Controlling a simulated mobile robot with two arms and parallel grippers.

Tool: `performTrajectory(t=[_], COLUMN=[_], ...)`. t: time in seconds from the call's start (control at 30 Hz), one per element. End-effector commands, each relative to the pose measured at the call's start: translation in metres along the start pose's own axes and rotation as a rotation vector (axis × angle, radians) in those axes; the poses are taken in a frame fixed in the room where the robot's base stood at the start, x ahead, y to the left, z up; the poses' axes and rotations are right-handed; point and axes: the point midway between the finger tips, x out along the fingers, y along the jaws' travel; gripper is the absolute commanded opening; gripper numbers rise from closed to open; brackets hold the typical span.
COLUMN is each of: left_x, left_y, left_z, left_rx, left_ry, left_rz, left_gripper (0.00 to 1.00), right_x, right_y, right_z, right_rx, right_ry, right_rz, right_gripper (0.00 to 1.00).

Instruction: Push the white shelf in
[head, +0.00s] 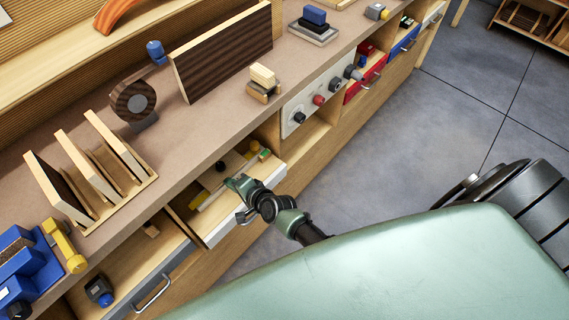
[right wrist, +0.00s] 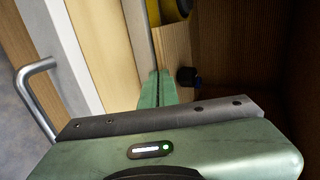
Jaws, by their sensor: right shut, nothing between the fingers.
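The white shelf (head: 224,229) is a pulled-out wooden drawer with a white front, in the lower middle of the head view. In the right wrist view its pale front (right wrist: 68,38) and curved metal handle (right wrist: 36,98) are at the left. My right gripper (head: 236,184) is shut and empty. It reaches across the front, with its fingers over the shelf's inside; contact cannot be told. In the right wrist view the shut fingers (right wrist: 157,88) point away into the shelf. My left gripper is not in view.
A grey-fronted drawer (head: 140,285) stands open to the left. A red drawer (head: 364,86) and a blue one (head: 405,42) are at the upper right. The floor beyond is clear.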

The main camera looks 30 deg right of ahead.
Motion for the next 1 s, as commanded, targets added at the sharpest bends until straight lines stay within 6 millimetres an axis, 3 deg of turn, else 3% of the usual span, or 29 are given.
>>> performTrajectory(t=[0.33,1.0], left_x=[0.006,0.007], left_y=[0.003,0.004], left_z=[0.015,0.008], left_rx=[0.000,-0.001], left_ry=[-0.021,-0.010], left_rz=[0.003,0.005], left_gripper=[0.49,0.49], right_x=[0.029,0.033], right_y=[-0.015,-0.022], right_z=[0.001,-0.001], right_rx=[0.001,-0.001], right_ry=[-0.001,0.002], right_rz=[0.002,-0.007], right_gripper=[0.00,0.00])
